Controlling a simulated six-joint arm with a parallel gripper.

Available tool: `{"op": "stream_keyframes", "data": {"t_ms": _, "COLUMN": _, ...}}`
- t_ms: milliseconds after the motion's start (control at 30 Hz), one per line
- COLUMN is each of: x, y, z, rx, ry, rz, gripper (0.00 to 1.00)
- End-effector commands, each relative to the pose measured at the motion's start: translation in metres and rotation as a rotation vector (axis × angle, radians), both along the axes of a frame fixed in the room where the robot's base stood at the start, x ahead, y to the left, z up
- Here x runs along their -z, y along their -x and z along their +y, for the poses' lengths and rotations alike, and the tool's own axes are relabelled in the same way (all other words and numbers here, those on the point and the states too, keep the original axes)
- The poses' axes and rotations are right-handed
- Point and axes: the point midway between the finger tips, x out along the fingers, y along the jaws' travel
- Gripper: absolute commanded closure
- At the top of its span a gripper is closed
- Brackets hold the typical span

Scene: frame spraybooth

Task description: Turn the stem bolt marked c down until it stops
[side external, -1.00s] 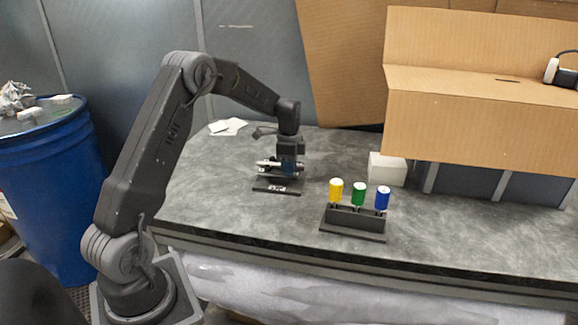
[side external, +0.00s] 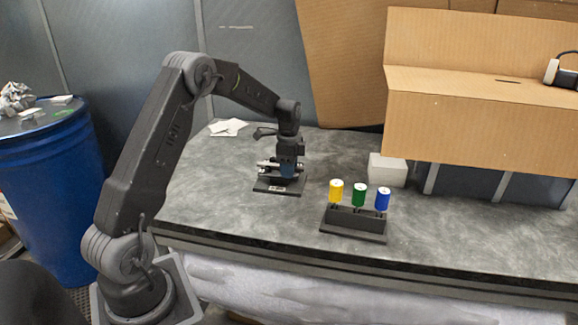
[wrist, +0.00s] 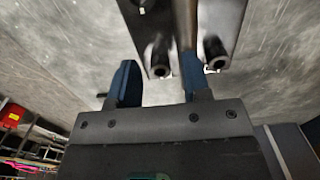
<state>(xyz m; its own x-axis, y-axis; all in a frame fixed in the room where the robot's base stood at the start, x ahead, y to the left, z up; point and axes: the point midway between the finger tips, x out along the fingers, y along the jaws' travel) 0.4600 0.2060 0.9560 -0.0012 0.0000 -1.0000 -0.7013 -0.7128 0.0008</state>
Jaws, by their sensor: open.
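A dark base plate (side external: 265,187) with a pale label on its front stands on the bench below my gripper (side external: 286,172). In the wrist view the plate (wrist: 228,12) carries dark round stems; one (wrist: 160,62) shows in the gap between the fingers and another (wrist: 215,52) lies right of the right finger. A longer rod (wrist: 186,22) rises near the right fingertip. My gripper (wrist: 159,72) has its blue fingers apart. Small white marks sit by the stems, but I cannot read which is c. I cannot tell whether a finger touches a stem.
A dark rack (side external: 352,221) holds a yellow (side external: 336,191), a green (side external: 359,195) and a blue cylinder (side external: 383,200) to the right. A white block (side external: 387,170) and a cardboard box (side external: 480,130) stand behind it. White papers (side external: 228,127) lie at the back. The bench front is clear.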

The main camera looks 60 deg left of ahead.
Motion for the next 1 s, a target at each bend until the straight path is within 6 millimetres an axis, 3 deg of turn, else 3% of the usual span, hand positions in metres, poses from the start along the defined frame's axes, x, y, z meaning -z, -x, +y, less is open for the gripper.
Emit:
{"op": "stream_keyframes", "data": {"t_ms": 167, "x": -0.01, "y": -0.001, "z": 0.0, "rx": 0.0, "ry": -0.002, "rz": -0.004, "gripper": 0.56}}
{"op": "stream_keyframes", "data": {"t_ms": 267, "x": -0.026, "y": -0.001, "z": 0.0, "rx": 0.0, "ry": -0.003, "rz": -0.006, "gripper": 0.56}}
{"op": "stream_keyframes", "data": {"t_ms": 700, "x": -0.117, "y": 0.0, "z": 0.0, "rx": 0.0, "ry": -0.001, "rz": -0.003, "gripper": 0.56}}
{"op": "stream_keyframes", "data": {"t_ms": 1000, "x": -0.138, "y": 0.0, "z": 0.0, "rx": 0.0, "ry": 0.0, "rz": 0.0, "gripper": 0.56}}
